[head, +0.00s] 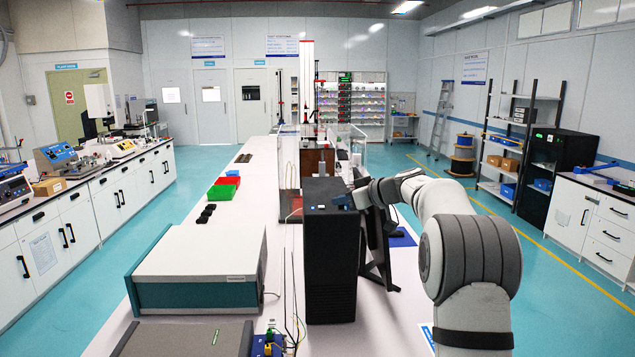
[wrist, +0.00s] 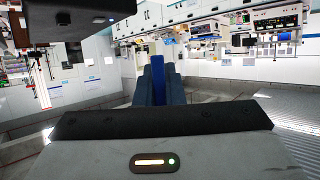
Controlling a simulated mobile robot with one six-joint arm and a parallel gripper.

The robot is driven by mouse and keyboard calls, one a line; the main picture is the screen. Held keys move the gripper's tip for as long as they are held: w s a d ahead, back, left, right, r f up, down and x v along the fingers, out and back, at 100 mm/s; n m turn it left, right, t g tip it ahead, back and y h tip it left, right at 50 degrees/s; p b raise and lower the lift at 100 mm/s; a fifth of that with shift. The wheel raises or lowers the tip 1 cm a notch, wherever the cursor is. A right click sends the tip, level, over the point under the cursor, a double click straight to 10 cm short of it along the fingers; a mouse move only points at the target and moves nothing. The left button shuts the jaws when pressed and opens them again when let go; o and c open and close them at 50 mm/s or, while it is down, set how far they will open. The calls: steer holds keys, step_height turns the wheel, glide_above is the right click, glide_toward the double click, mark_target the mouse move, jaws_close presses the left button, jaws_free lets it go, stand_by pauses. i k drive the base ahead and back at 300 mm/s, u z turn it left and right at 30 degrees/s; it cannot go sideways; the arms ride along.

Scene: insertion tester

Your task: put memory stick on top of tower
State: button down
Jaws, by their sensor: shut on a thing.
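The tower (head: 330,262) is a tall black case standing upright on the white bench, in the middle of the head view. My gripper (head: 343,201) is at the upper right of the tower in the head view, overlapping its top edge; I cannot tell whether it touches. In the wrist view my gripper (wrist: 157,82) has its two dark blue fingers closed on a slim bright blue piece, the memory stick (wrist: 157,68). The stick's lower part is hidden between the fingers. In the head view the stick is too small to make out clearly.
A black monitor-like panel (head: 376,248) stands just right of the tower. A large grey-white box (head: 200,262) is to the left. Red and green bins (head: 221,192) lie farther back. A dark body with a small light (wrist: 70,22) fills the wrist view's upper left.

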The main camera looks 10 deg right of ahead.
mark_target(335, 196)
steer(key=i, duration=1.15)
steer(key=z, duration=0.05)
